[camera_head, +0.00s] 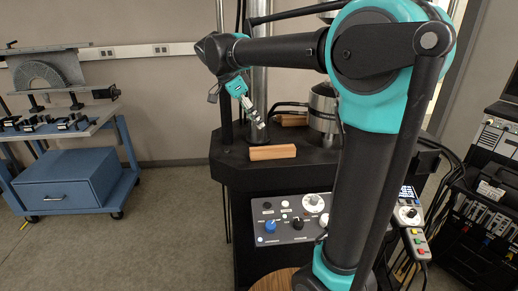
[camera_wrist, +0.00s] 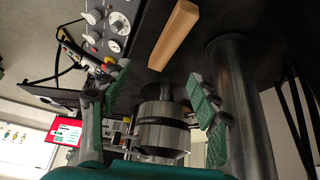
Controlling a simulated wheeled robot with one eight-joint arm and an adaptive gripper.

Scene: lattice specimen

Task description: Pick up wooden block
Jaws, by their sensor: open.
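In the head view a wooden block (camera_head: 272,152) lies on the front edge area of the black machine platform (camera_head: 222,172). A second piece of wood (camera_head: 293,119) shows farther back on the platform, partly hidden. My gripper (camera_head: 258,122) hangs above and just behind the front block, apart from it. In the wrist view one wooden block (camera_wrist: 174,35) lies at the top middle, beyond the fingertips. My gripper (camera_wrist: 158,88) is open there, its green-padded fingers wide apart with nothing between them touching either finger.
A steel column (camera_wrist: 240,110) stands close beside one finger in the wrist view. A metal cylinder (camera_head: 323,108) stands right of the block. A control panel (camera_head: 290,218) with knobs is below the platform. A blue cart (camera_head: 70,180) stands at the left, with open floor between.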

